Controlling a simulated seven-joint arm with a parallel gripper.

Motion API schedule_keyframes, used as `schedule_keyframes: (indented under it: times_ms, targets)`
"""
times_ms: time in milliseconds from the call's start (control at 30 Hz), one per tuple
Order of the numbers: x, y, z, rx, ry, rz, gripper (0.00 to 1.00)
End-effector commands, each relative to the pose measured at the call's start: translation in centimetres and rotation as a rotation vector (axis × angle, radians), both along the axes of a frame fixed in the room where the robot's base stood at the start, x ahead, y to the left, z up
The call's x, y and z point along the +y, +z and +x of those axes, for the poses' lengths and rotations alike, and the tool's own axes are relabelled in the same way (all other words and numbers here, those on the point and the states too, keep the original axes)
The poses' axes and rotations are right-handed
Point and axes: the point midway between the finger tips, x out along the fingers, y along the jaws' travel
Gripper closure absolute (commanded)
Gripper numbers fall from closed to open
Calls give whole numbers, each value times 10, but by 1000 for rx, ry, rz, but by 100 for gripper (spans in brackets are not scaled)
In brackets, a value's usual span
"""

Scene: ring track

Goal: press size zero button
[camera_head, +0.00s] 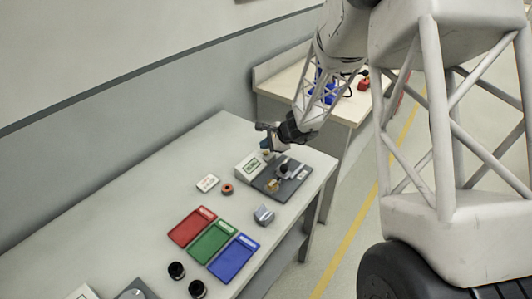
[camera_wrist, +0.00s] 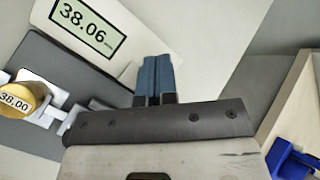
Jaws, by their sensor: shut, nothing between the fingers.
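A white display box (camera_head: 249,167) stands at the back of a dark gauge plate (camera_head: 292,187) on the table. In the wrist view the display box (camera_wrist: 68,12) reads 38.06. My gripper (camera_head: 266,143) is just behind and above the box. In the wrist view the gripper's blue fingers (camera_wrist: 155,72) are together and empty, with their tips over the box's right part. I cannot tell whether they touch it. No zero button can be made out; it may be hidden by the fingers. A brass cylinder (camera_wrist: 22,97) marked 38.00 sits in the gauge's silver jaws (camera_wrist: 55,98).
A white label card (camera_head: 207,183) and an orange-red ring (camera_head: 227,189) lie left of the gauge. Red (camera_head: 190,228), green (camera_head: 212,243) and blue (camera_head: 234,258) trays lie nearer. A grey metal part (camera_head: 264,215) is beside them. A second table (camera_head: 338,108) stands behind right.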

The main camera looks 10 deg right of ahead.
Motion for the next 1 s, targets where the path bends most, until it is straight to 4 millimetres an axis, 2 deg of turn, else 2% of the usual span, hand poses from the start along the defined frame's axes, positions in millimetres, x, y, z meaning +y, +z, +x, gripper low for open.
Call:
schedule_keyframes:
  times_ms: [1000]
  targets:
    - [0,-8,0,0,0,0,100]
